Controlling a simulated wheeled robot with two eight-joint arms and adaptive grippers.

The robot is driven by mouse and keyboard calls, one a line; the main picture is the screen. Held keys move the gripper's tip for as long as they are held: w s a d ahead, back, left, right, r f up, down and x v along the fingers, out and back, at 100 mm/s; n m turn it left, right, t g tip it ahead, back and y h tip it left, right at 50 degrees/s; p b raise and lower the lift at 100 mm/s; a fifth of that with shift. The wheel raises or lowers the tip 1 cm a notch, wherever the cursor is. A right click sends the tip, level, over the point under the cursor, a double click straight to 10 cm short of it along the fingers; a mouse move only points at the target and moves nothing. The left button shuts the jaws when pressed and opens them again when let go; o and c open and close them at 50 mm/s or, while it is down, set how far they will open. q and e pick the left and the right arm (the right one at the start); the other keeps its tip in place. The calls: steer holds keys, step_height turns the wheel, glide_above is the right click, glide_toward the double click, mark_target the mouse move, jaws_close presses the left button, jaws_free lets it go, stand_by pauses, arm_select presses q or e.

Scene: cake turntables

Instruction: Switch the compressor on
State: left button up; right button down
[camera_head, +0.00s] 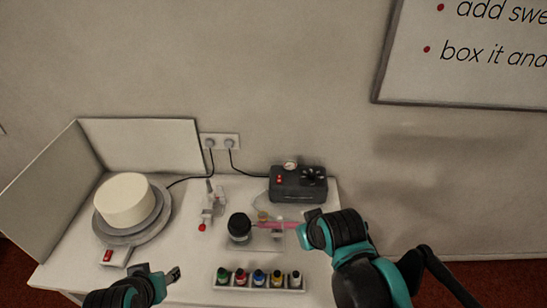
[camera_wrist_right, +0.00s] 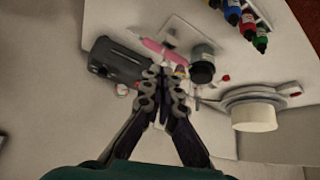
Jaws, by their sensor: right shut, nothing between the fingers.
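The compressor (camera_head: 310,190) is a dark box against the wall at the back right of the table, with a red switch (camera_head: 279,180) on its left front and a round gauge (camera_head: 290,165) on top.
A pink tool (camera_head: 279,224) and a dark jar (camera_head: 239,227) are in front of the compressor. A tray of colour bottles (camera_head: 259,288) stands at the front. A white cake (camera_head: 124,201) is on a turntable at left. A cable runs to the wall socket (camera_head: 221,141).

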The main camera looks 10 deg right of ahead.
steer(key=w+d+r+n+g+p, duration=0.15)
steer(key=w+r+n, duration=0.3)
steer(key=w, duration=0.55)
steer(key=w+r+n+g+p, duration=0.25)
steer(key=w+r, duration=0.25)
steer(key=w, duration=0.5)
steer(key=w+d+f+n+g+p, duration=0.1)
steer(key=w+f+n+p, duration=0.3)
steer(key=w, duration=1)
step_height(320, 180, down, 4)
steer(key=n+g, duration=0.1)
steer(key=n, duration=0.1)
steer(key=shift+w+n+g, duration=0.3)
steer(key=shift+s+d+r, duration=0.1)
steer(key=shift+s+a+r, duration=0.2)
steer(key=shift+s, duration=0.45)
steer(key=shift+r, duration=0.1)
